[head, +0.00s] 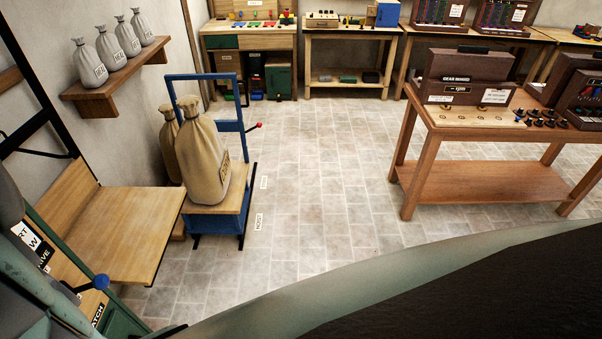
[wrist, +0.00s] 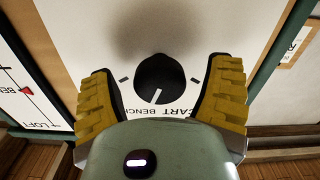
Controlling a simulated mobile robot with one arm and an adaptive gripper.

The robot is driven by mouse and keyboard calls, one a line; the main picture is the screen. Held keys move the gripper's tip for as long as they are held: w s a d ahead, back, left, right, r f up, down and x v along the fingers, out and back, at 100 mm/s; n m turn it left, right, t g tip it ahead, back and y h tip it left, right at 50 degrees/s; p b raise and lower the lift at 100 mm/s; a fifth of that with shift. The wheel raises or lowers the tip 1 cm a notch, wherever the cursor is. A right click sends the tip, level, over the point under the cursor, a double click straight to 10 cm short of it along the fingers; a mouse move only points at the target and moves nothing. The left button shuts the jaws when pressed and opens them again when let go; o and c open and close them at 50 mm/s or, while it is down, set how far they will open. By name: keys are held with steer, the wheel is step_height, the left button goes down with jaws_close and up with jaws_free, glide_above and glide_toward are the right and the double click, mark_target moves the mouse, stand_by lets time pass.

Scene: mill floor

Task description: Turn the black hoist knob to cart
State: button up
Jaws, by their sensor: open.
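The black hoist knob (wrist: 158,80) sits on a white panel (wrist: 90,40) in the wrist view. Its white pointer line points down and slightly left in the picture. The words CART and BENCH are printed just below it, CART to the right and BENCH to the left, partly hidden by my gripper. Short black ticks lie left and right of the knob. My gripper (wrist: 160,88) is open, with one yellow finger on each side of the knob. Gaps show between the fingers and the knob. The knob is not visible in the head view.
A scale with LOFT and a red marker (wrist: 27,91) is left of the knob. A table (head: 450,120) with cases stands right. The tiled floor between is clear.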

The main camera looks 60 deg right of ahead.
steer(key=shift+o, duration=0.2)
steer(key=c, duration=1.2)
steer(key=shift+c, duration=0.3)
steer(key=shift+n+b, duration=0.3)
steer(key=shift+b, duration=0.05)
steer(key=shift+a+f+n+b, duration=0.1)
steer(key=shift+f+n+b, duration=0.1)
steer(key=shift+n+b, duration=0.7)
steer(key=n+b, duration=0.2)
steer(key=b, duration=0.1)
steer(key=n+b, duration=0.3)
steer(key=shift+r, duration=0.1)
steer(key=shift+r+n, duration=0.1)
steer(key=shift+n, duration=0.2)
